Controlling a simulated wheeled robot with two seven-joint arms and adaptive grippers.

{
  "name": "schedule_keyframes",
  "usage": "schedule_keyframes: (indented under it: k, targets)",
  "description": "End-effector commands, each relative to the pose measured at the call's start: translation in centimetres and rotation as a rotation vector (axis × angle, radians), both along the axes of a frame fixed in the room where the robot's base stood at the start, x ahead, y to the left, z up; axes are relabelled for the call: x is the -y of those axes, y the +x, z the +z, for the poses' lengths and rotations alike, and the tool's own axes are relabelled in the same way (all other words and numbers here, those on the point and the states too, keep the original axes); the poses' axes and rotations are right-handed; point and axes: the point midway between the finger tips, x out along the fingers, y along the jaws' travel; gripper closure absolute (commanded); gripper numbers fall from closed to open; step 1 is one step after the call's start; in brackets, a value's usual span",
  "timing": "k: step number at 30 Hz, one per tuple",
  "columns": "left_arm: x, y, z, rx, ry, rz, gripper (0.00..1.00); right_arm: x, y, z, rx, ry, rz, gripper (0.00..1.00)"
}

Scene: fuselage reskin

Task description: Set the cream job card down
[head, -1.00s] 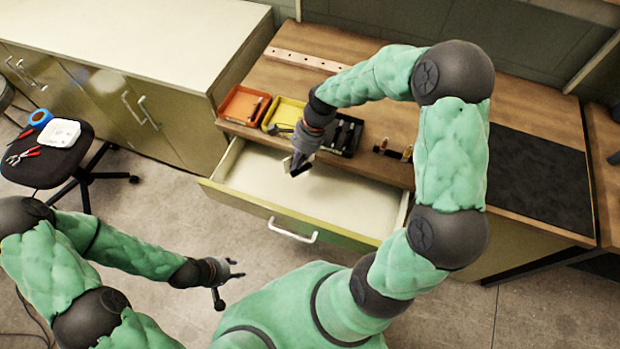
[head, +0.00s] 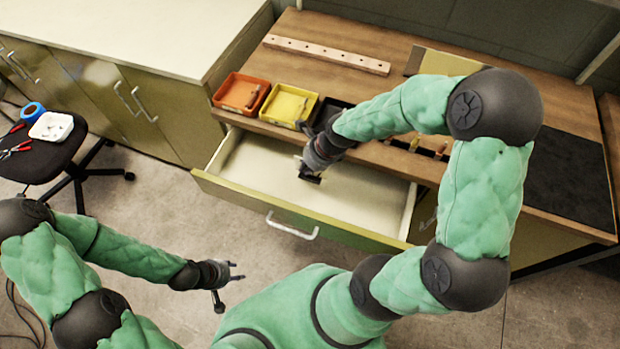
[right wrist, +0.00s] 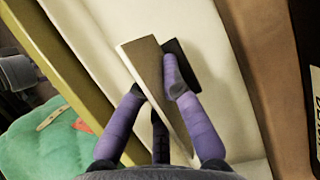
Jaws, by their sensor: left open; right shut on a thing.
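My right gripper (head: 311,177) is over the open drawer (head: 255,172) in the head view. In the right wrist view its purple fingers (right wrist: 152,95) are shut on a thin, flat piece with a pale edge and brownish face, which I take to be the cream job card (right wrist: 146,62). The card is tilted, seen at a slant above the pale drawer floor; I cannot tell whether it touches the floor. A dark patch lies beside it, possibly its shadow. My left gripper (head: 229,284) is open and empty, low over the floor in front of the drawer.
The bench edge above the drawer bears an orange tray (head: 240,93), a yellow tray (head: 289,104) and a dark tray (head: 327,110) partly behind my right arm. A drilled strip (head: 325,54) and dark mat (head: 567,180) lie on the bench. The drawer's left part is clear.

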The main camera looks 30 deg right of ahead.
Motion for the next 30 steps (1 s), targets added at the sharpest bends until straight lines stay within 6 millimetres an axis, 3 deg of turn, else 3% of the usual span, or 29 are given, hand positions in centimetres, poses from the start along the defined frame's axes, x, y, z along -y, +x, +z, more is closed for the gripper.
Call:
schedule_keyframes:
  k: [1,8,16,29,30]
  targets:
    - [0.0,0.0,-0.9,0.000,0.000,0.000,0.60,0.0,-0.1,-1.4,-0.004,0.001,0.000,1.00]
    - [0.0,0.0,-1.8,0.000,0.000,0.000,0.60,0.0,0.0,-3.2,-0.001,0.000,0.000,1.00]
    - [0.0,0.0,-4.1,0.000,0.000,0.000,0.60,0.0,0.0,-7.1,-0.002,0.001,0.001,1.00]
    - [0.0,0.0,-4.0,0.000,0.000,0.000,0.60,0.0,0.0,-7.5,-0.001,0.000,0.001,1.00]
    - [0.0,0.0,-4.0,0.000,0.000,0.000,0.60,0.0,0.0,-7.5,-0.001,0.000,0.001,0.84]
